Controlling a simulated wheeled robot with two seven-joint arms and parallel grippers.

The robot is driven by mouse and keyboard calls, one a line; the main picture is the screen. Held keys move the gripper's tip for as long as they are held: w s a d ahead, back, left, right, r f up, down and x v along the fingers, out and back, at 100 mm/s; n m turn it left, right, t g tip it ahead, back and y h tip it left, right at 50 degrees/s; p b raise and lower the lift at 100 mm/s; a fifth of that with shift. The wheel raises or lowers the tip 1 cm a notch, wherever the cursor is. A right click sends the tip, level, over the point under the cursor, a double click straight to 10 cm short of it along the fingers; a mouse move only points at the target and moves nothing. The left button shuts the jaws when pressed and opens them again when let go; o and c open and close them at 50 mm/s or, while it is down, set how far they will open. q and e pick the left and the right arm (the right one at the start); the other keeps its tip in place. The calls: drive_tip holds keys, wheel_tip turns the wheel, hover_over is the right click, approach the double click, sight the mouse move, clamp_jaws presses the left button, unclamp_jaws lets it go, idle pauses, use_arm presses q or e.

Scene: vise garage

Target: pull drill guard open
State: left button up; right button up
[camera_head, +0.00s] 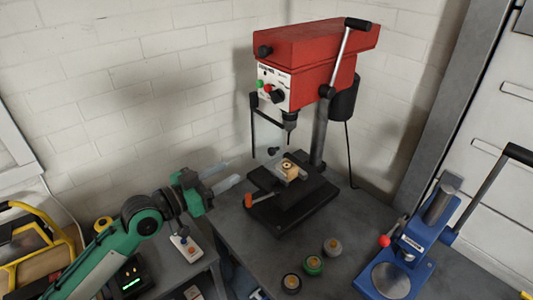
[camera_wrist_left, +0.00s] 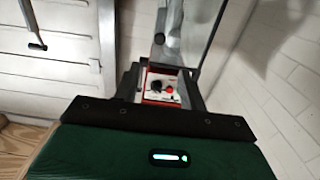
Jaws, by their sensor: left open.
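The red drill press (camera_head: 310,62) stands at the back of the bench, with its chuck (camera_head: 291,118) pointing down. The drill guard (camera_head: 267,132) is a clear panel on a black bracket, hanging down in front and to the left of the chuck. A small black knob (camera_head: 273,151) shows at its lower part. My left gripper (camera_head: 228,178) is open and empty, left of the guard and apart from it in the head view. In the left wrist view the drill's control panel (camera_wrist_left: 160,88) shows beyond the gripper body. My right gripper is not in view.
A wooden block (camera_head: 289,171) sits on the drill's black base (camera_head: 297,209). A blue press (camera_head: 415,250) stands at right. A switch box (camera_head: 187,246) sits on a lower surface below my left arm.

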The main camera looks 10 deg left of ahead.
sight(270, 152)
use_arm(q)
drive_tip(key=p+x, duration=0.5)
drive_tip(key=x, duration=0.7)
drive_tip(key=shift+w+d+r, duration=0.1)
drive_tip(key=shift+d, duration=0.1)
drive_tip(key=shift+w+d+p, duration=0.4)
drive_tip(key=shift+w, duration=0.05)
clamp_jaws()
